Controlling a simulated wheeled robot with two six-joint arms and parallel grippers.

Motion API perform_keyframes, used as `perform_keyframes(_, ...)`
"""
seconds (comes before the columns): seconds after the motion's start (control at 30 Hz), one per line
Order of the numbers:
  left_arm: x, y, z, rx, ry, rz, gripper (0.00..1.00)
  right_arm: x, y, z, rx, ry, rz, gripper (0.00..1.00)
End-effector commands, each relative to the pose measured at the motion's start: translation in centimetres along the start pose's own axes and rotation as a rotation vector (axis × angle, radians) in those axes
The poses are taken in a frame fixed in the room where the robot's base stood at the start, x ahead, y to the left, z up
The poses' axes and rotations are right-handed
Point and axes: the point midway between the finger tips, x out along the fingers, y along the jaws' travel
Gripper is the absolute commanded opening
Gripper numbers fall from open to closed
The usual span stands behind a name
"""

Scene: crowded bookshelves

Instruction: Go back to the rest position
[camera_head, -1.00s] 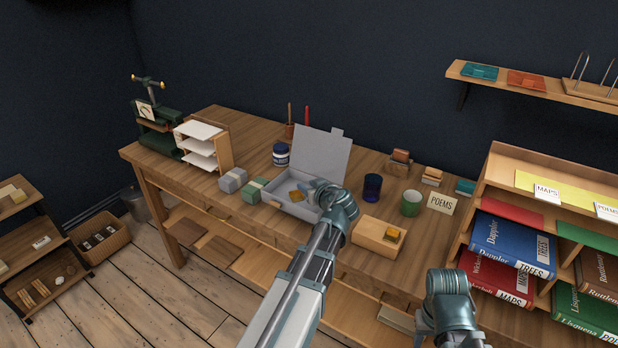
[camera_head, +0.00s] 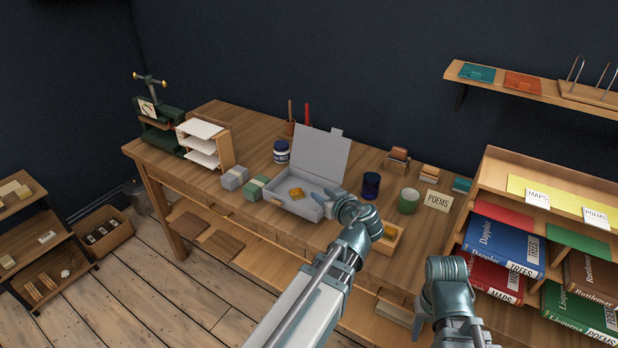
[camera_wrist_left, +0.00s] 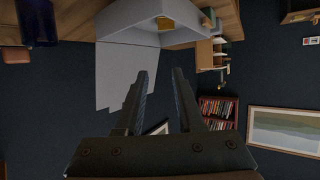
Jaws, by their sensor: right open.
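My left gripper (camera_head: 326,202) is over the right front part of an open grey box (camera_head: 325,150) on the workbench. In the left wrist view its two fingers (camera_wrist_left: 160,82) are apart with nothing between them, and the box's grey lid shows beyond. A small yellow block (camera_head: 296,193) lies in the box. My right gripper (camera_head: 420,322) is low in the head view, in front of the bench and left of the book rack. It is open, and I see nothing in it.
A wooden box (camera_head: 388,240) is partly hidden behind my left wrist. A green cup (camera_head: 408,200) and a dark blue cup (camera_head: 371,186) stand right of the grey box. A book rack (camera_head: 505,160) stands at the right. The floor (camera_head: 150,285) in front is clear.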

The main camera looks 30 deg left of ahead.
Motion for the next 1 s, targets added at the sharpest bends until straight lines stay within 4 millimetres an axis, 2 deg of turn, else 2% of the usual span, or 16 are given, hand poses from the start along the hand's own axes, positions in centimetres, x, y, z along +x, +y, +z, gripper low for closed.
perform_keyframes(0.33, 0.0, 0.0, 0.1, 0.003, -0.003, 0.0, 0.37, 0.0, 0.0, 0.0, 0.0, 0.0, 0.0, 0.5)
perform_keyframes(0.43, -0.6, 0.0, 1.3, 0.042, -0.049, -0.004, 0.37, 0.0, 0.0, 0.0, 0.0, 0.0, 0.0, 0.5)
perform_keyframes(0.57, -3.1, 0.3, 6.0, 0.211, -0.229, 0.007, 0.37, 0.0, 0.0, 0.0, 0.0, 0.0, 0.0, 0.5)
perform_keyframes(0.7, -8.1, 0.8, 13.0, 0.497, -0.508, 0.101, 0.37, 0.0, 0.0, 0.0, 0.0, 0.0, 0.0, 0.5)
perform_keyframes(0.8, -12.4, 0.9, 17.2, 0.706, -0.691, 0.221, 0.37, 0.0, 0.0, 0.0, 0.0, 0.0, 0.0, 0.5)
perform_keyframes(0.9, -16.4, 0.8, 20.4, 0.886, -0.834, 0.358, 0.37, 0.0, 0.0, 0.0, 0.0, 0.0, 0.0, 0.5)
perform_keyframes(1.0, -19.6, 0.6, 22.4, 1.02, -0.931, 0.481, 0.37, 0.0, 0.0, 0.0, 0.0, 0.0, 0.0, 0.5)
